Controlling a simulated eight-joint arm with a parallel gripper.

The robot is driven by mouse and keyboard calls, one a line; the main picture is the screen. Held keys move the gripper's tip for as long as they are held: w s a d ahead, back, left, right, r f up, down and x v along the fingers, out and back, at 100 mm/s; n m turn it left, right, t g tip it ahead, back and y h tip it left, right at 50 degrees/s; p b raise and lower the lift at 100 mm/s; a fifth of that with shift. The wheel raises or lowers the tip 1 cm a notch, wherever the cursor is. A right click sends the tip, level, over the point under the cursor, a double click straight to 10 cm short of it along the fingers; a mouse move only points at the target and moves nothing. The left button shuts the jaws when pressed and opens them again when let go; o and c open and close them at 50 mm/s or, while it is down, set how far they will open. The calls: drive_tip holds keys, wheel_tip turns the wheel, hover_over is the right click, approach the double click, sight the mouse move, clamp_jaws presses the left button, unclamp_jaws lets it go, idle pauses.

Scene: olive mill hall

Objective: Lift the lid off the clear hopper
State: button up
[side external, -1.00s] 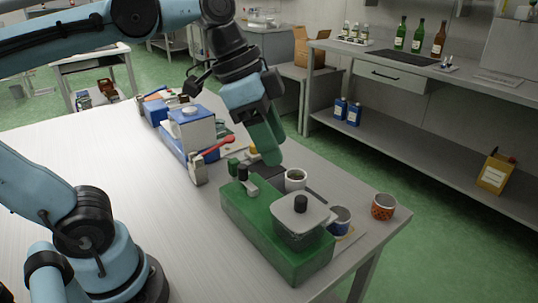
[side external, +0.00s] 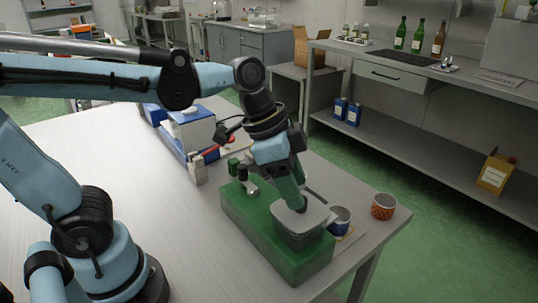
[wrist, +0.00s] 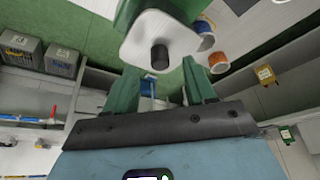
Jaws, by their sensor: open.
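The clear hopper (side external: 298,238) stands on the front end of a green machine body (side external: 258,236) on the table. Its pale lid (side external: 318,217) lies flat on top. In the wrist view the lid (wrist: 184,38) shows a black knob (wrist: 160,57) near its middle. My gripper (side external: 299,207) is just over the lid in the side view, and its green fingers hide most of the knob. In the wrist view my gripper (wrist: 161,76) is open, with the knob in line with the gap between its fingertips. Whether the fingertips straddle the knob is unclear.
A blue cup (side external: 340,219) and an orange patterned cup (side external: 383,206) stand right of the hopper, near the table edge. A blue and white box (side external: 192,128) stands behind the green machine. The table's left part (side external: 100,150) is bare.

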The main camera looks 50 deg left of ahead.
drive_tip(key=shift+x, duration=1.3)
drive_tip(key=shift+c, duration=0.5)
clamp_jaws()
